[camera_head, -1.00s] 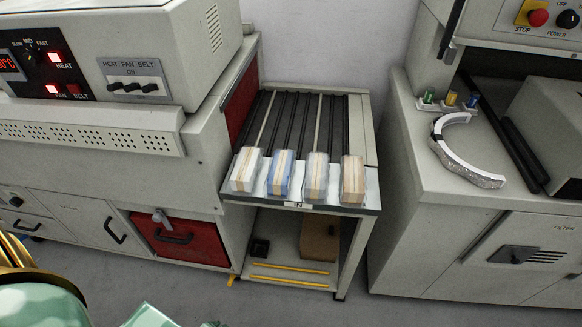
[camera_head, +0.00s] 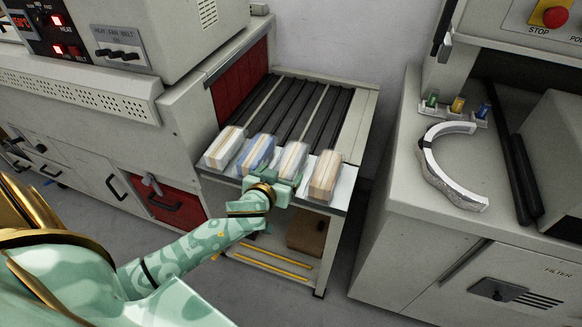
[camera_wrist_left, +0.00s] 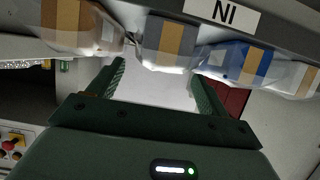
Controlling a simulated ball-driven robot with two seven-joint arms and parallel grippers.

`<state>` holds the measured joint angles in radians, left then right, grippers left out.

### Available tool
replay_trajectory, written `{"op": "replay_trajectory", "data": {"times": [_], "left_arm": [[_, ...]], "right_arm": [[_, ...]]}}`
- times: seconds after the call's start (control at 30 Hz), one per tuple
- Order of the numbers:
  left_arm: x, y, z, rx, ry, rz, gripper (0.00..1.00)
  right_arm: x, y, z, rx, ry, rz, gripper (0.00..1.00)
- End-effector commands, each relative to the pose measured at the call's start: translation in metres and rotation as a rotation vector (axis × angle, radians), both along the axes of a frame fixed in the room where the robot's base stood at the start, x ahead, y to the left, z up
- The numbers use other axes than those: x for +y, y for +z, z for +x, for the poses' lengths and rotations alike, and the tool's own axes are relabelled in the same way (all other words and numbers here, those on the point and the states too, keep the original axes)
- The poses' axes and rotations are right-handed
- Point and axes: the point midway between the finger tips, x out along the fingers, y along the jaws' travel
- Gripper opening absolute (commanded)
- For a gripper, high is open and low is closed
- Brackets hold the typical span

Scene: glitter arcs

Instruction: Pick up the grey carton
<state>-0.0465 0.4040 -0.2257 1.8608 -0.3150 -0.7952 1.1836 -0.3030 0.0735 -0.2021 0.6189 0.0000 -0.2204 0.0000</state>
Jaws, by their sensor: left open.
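The grey carton (camera_head: 291,158), with a tan band, stands third from the left in a row at the front of the roller table. Its lower front is partly hidden by my left gripper (camera_head: 286,183) in the head view. In the left wrist view the grey carton (camera_wrist_left: 164,50) shows at the top, just beyond and roughly between the fingertips of my open, empty left gripper (camera_wrist_left: 156,72). The fingers appear apart from it. My right gripper is not in view.
A blue carton (camera_head: 256,153) stands left of the grey one, a brown carton (camera_head: 325,172) right of it, a whitish carton (camera_head: 224,147) farthest left. Gaps between them are narrow. The roller table (camera_head: 322,112) is clear behind them. A machine (camera_head: 165,85) stands left, another cabinet (camera_head: 400,190) right.

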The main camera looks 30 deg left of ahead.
Motion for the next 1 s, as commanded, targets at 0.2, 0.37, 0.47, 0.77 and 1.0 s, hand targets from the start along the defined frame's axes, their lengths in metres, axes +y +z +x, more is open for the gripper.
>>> {"op": "replay_trajectory", "data": {"times": [0.2, 0.37, 0.47, 0.77, 1.0], "left_arm": [[0.006, -0.006, 0.019, -0.001, -0.001, 0.002, 0.78], [0.013, -0.015, 0.044, 0.002, 0.000, 0.003, 0.78], [0.015, -0.018, 0.053, 0.002, -0.001, 0.001, 0.78], [0.016, -0.017, 0.056, 0.001, 0.000, 0.000, 0.67], [0.016, -0.017, 0.056, 0.000, -0.001, 0.000, 0.24]], "right_arm": [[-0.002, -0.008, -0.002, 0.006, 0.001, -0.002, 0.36], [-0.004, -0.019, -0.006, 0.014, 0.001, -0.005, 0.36], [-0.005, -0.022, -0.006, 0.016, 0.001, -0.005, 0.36], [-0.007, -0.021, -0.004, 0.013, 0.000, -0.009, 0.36], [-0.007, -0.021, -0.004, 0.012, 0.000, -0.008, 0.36]]}}
